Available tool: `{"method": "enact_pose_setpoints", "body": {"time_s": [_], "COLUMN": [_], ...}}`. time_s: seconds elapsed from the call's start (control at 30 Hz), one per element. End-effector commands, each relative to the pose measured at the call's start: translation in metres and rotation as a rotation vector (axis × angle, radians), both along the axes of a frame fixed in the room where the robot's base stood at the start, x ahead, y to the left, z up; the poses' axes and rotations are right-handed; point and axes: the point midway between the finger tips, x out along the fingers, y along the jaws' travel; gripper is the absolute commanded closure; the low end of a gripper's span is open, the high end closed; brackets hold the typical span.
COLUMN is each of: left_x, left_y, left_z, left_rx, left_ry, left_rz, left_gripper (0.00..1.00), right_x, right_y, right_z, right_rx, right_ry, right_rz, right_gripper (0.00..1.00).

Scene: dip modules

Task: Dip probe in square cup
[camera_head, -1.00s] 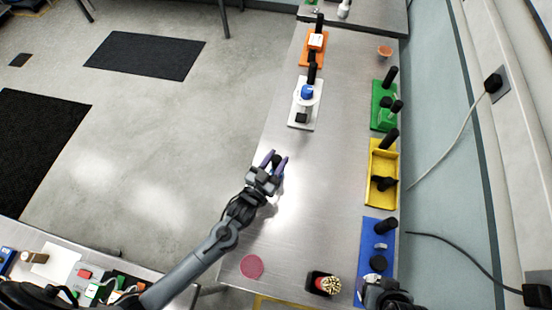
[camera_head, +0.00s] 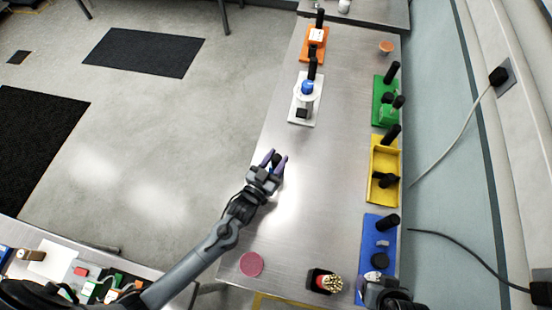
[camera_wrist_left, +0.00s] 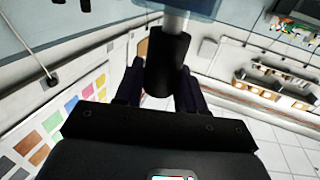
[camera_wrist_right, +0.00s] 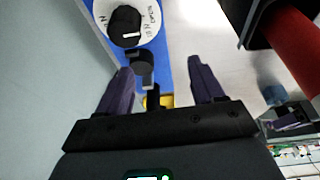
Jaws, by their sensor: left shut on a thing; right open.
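In the left wrist view the handle sits between the fingers, with a pale shaft running on to a bluish part at the top edge. My right gripper (camera_wrist_right: 162,82) is open and empty, low over the near right of the bench by the blue board (camera_head: 371,234). I cannot tell which item is the square cup; a black square holder (camera_head: 315,273) with several light-tipped sticks stands at the near edge.
A white board (camera_head: 295,112) with a blue-topped part and an orange board (camera_head: 305,55) lie further back. Green (camera_head: 379,119) and yellow (camera_head: 377,155) boards line the right side by the wall. A pink disc (camera_head: 251,264) lies near left. The bench middle is clear.

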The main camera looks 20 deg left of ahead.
Motion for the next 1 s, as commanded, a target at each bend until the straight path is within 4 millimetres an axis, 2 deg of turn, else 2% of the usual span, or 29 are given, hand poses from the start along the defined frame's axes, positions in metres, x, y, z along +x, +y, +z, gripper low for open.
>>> {"method": "enact_pose_setpoints", "body": {"time_s": [0.53, 1.0], "left_x": [0.000, 0.000], "left_y": [0.000, 0.000], "left_z": [0.003, 0.029], "left_rx": [0.000, 0.000], "left_ry": [-0.001, 0.000], "left_rz": [0.000, 0.000], "left_gripper": [0.91, 0.91], "right_x": [0.000, 0.000], "right_y": [0.000, 0.001], "right_z": [0.003, 0.028], "right_rx": [-0.001, 0.006], "right_ry": [-0.001, -0.001], "right_rz": [0.001, -0.003], "right_gripper": [0.33, 0.33]}}
